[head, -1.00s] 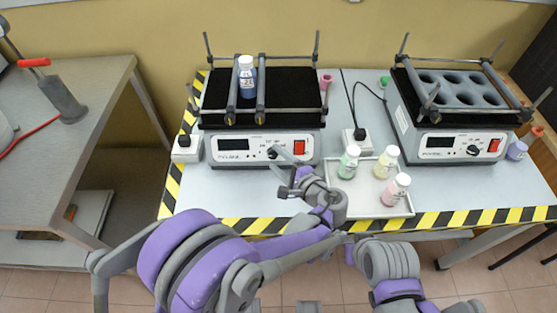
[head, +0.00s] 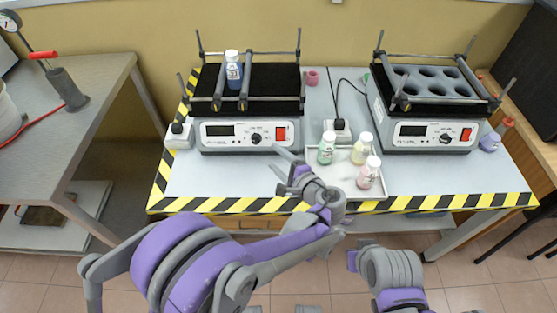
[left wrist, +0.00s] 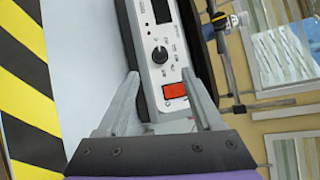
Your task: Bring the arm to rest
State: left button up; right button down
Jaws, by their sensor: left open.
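My left gripper (head: 281,168) is open and empty, in front of the left shaker (head: 250,134), above the white tabletop. In the left wrist view its two fingers (left wrist: 160,88) stand apart with nothing between them, and the shaker's front panel (left wrist: 163,45) with knob and red switch shows beyond. My left arm (head: 290,245) reaches forward over the table's near edge. Part of my right arm (head: 390,268) shows folded at the bottom right; its gripper is not in view.
A blue bottle (head: 233,73) stands between bars on the left shaker. A tray (head: 345,195) with green, yellow and pink bottles is just right of my left gripper. A second shaker (head: 432,135) stands at right. Striped tape (head: 230,205) marks the table's edge.

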pick_arm(q)
jog(key=shift+w, duration=0.1)
jog(key=shift+a, duration=0.1)
dwell(0.4)
jog(key=s+a+r+n+g+h+p, duration=0.1)
jog(key=s+a+r+n+g+p, duration=0.25)
jog(key=a, duration=0.65)
jog(key=s+a+r+n+g+h+p, duration=0.1)
jog(key=s+a+n+h, duration=0.1)
jog(key=s, duration=0.5)
jog(key=s+a+r+n+g+h+p, duration=0.1)
jog(key=s+a+r+n+h+p, duration=0.1)
jog(key=s+n, duration=0.3)
jog(key=s+a+r+n+g+h+p, duration=0.1)
jog(key=s+a+n+h+p, duration=0.1)
jog(key=s, duration=0.6)
jog(key=shift+s+a+r+n+h, duration=0.25)
jog(key=shift+a+n+h, duration=0.2)
jog(key=shift+n+h, duration=0.6)
jog(key=shift+y, duration=0.25)
